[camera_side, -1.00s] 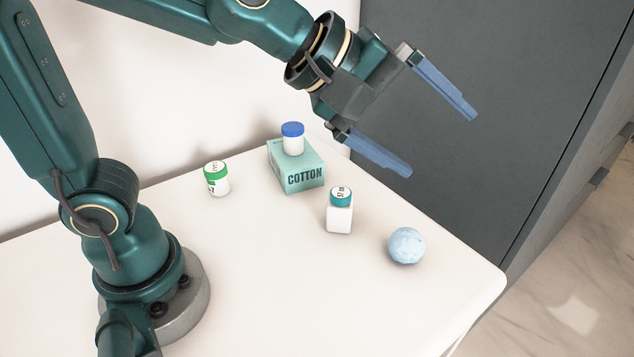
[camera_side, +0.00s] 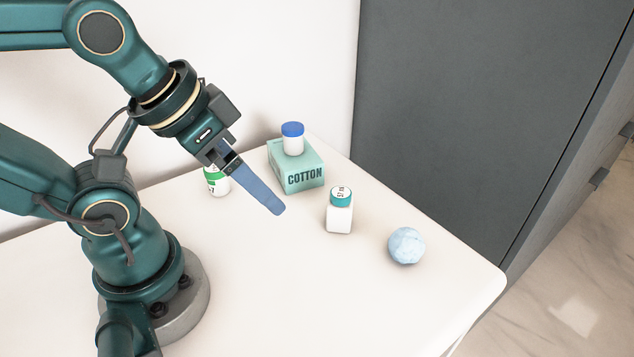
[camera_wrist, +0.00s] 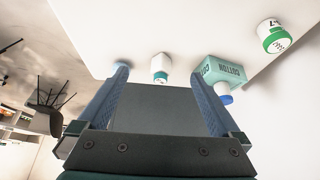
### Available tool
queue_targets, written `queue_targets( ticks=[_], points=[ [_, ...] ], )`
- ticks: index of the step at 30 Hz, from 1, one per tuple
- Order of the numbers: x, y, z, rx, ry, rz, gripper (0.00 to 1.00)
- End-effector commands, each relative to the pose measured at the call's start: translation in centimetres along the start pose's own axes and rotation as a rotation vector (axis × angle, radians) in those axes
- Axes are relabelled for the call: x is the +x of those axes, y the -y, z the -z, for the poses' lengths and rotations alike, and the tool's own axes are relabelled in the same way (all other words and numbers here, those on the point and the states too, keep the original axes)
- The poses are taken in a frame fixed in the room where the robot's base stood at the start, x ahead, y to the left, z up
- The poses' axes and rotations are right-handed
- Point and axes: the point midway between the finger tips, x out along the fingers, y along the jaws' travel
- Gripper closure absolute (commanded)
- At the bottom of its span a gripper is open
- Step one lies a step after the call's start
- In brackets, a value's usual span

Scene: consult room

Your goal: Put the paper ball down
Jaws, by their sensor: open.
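The paper ball (camera_side: 406,245), pale blue and crumpled, rests on the white table near its right edge. My gripper (camera_side: 275,208) is above the table, left of the ball and well apart from it. In the side view its blue fingers overlap, so only one shows clearly. In the wrist view both fingers stand wide apart, with nothing held between them. There the ball (camera_wrist: 122,64) shows only as a small pale blue patch at the left fingertip, mostly hidden behind it.
A teal-capped white bottle (camera_side: 340,215) stands left of the ball. Behind it is a green COTTON box (camera_side: 300,179) with a blue-capped bottle (camera_side: 293,143) on top. A green-capped bottle (camera_side: 217,184) is partly hidden by my gripper. The table's front middle (camera_side: 300,300) is clear.

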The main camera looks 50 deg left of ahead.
Motion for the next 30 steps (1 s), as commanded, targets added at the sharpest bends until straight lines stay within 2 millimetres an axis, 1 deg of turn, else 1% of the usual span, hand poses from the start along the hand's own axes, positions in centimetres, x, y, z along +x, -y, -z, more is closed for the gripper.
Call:
queue_targets(
  ticks=[2, 4, 5, 10, 14, 18, 20, 21, 24, 26, 27, 30],
  points=[
    [-0.1, 0.1, 0.7, -0.033, -0.027, 0.004, 0.00],
    [-0.6, 0.4, 2.8, -0.081, -0.094, 0.016, 0.00],
    [-0.6, 0.4, 3.5, -0.094, -0.105, 0.018, 0.00],
    [0.2, 0.0, 7.7, -0.135, -0.140, 0.017, 0.00],
    [1.9, -1.2, 10.5, -0.142, -0.141, 0.006, 0.00],
    [4.8, -3.1, 12.9, -0.130, -0.124, -0.009, 0.00],
    [6.3, -4.2, 13.5, -0.120, -0.110, -0.016, 0.00],
    [7.3, -4.8, 13.8, -0.109, -0.098, -0.019, 0.00],
    [10.1, -6.7, 14.0, -0.079, -0.065, -0.028, 0.00],
    [11.8, -7.8, 13.8, -0.055, -0.041, -0.032, 0.00],
    [12.8, -8.4, 13.5, -0.040, -0.023, -0.033, 0.00],
    [15.0, -9.7, 12.3, 0.005, 0.023, -0.032, 0.00]
  ],
)
